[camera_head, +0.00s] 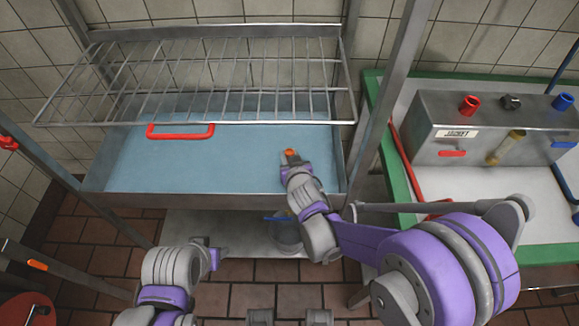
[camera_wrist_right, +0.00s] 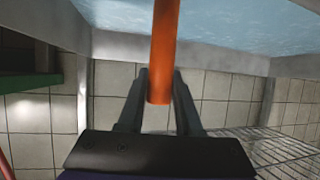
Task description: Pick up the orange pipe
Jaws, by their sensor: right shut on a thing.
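The orange pipe (camera_wrist_right: 165,50) shows in the right wrist view as a straight round bar between the two fingers of my right gripper (camera_wrist_right: 160,88). The fingers are shut on it near its lower end, and its upper part runs out of the picture. In the head view only a small orange bit of the pipe (camera_head: 290,151) shows at the tip of my right gripper (camera_head: 291,158), over the blue sink basin (camera_head: 230,172). The rest is hidden by the gripper. My left gripper (camera_head: 214,258) is at the lower left, in front of the basin; its fingers cannot be made out.
A wire rack (camera_head: 215,75) spans above the back of the basin. A green-edged table (camera_head: 396,160) at right carries a metal box (camera_head: 480,130) with red, black and blue fittings. Metal posts flank the basin.

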